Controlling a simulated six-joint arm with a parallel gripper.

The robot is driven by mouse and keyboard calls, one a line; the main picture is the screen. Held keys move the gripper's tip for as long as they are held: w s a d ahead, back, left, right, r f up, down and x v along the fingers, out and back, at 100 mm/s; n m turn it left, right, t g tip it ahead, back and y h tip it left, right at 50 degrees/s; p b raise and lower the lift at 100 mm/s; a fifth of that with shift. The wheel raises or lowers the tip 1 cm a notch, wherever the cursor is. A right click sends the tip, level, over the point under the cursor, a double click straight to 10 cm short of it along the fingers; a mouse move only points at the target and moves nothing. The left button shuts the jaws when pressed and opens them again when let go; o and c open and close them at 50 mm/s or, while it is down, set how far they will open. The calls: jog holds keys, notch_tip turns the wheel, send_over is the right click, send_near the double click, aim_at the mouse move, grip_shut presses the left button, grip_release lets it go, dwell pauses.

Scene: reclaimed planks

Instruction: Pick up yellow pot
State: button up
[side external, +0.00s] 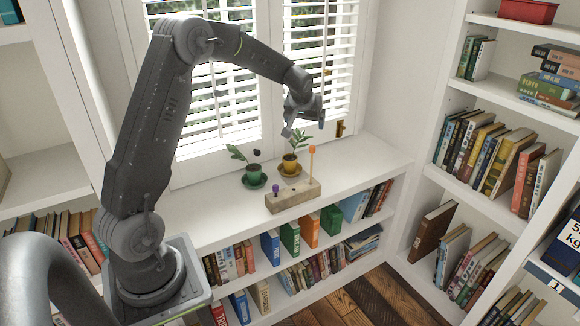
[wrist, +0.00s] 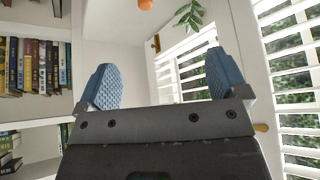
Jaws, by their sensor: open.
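The yellow pot (side external: 290,163) stands upright on a saucer on the white sill, with a green-leaved plant in it, in the side external view. My gripper (side external: 304,130) is above the pot, near its leaves and apart from the pot itself. In the wrist view my gripper (wrist: 162,82) shows two blue textured pads spread apart with nothing between them. In that view plant leaves (wrist: 188,14) show at the top; the yellow pot itself does not show there.
A green pot (side external: 254,173) with a plant stands left of the yellow pot. In front is a wooden block (side external: 293,197) with a purple-topped peg (side external: 276,187) and an orange-topped peg (side external: 312,150). Window blinds (side external: 218,90) rise behind. The sill's right end is clear.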

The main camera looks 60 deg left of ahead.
jog(key=w+a+f+n, duration=0.1)
jog(key=a+f+n, duration=0.2)
jog(key=a+f, duration=1.05)
send_near(290, 159)
jog(key=f, duration=0.1)
jog(key=w+a+f, duration=0.1)
jog(key=shift+w+f+g+y, duration=0.15)
jog(key=shift+f+g+y, duration=0.2)
jog(key=shift+g+y, duration=0.05)
jog(key=shift+d+x, duration=0.15)
jog(key=shift+x, duration=0.95)
jog(key=shift+d+x, duration=0.1)
jog(key=shift+x, duration=1.85)
jog(key=shift+c, duration=0.2)
jog(key=shift+w+r, duration=0.1)
jog(key=c, duration=1.2)
jog(key=shift+r, duration=0.1)
